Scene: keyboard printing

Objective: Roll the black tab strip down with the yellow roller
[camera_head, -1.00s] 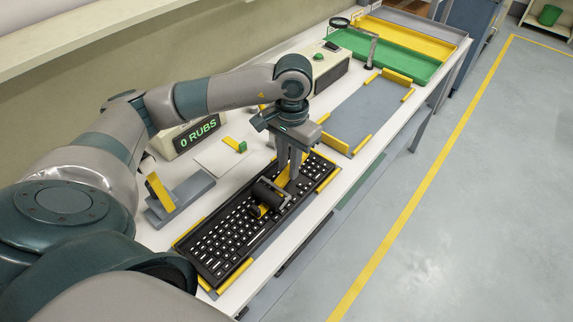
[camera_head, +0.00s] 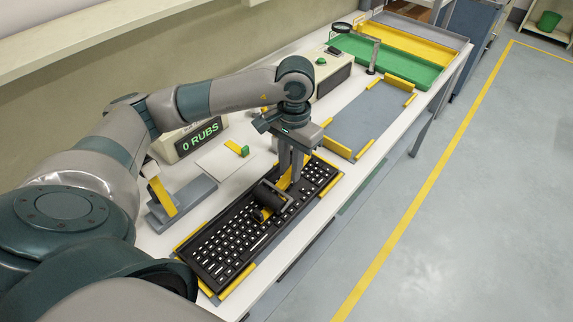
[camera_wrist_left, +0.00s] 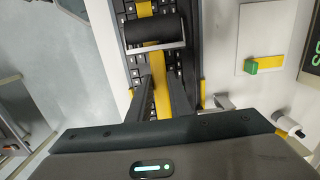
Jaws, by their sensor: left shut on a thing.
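A black keyboard (camera_head: 222,250) with white-marked keys lies on the bench between yellow guides. My left gripper (camera_head: 287,183) points down over it and is shut on the yellow handle of the roller (camera_head: 272,196). In the left wrist view the roller's black drum (camera_wrist_left: 153,29) lies across the keyboard, beyond my left fingertips. It looks low over the keys; I cannot tell whether it touches. A yellow piece (camera_head: 265,213) shows just past the drum on the keyboard. I cannot tell the black tab strip apart from the black keyboard. My right gripper is out of view.
A display (camera_head: 200,135) reads "0 RUBS". A grey stand (camera_head: 182,200) with a yellow piece and a pale board (camera_head: 218,162) with a green block lie behind the keyboard. An empty grey mat (camera_head: 368,112) lies farther along, before green (camera_head: 405,74) and yellow trays.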

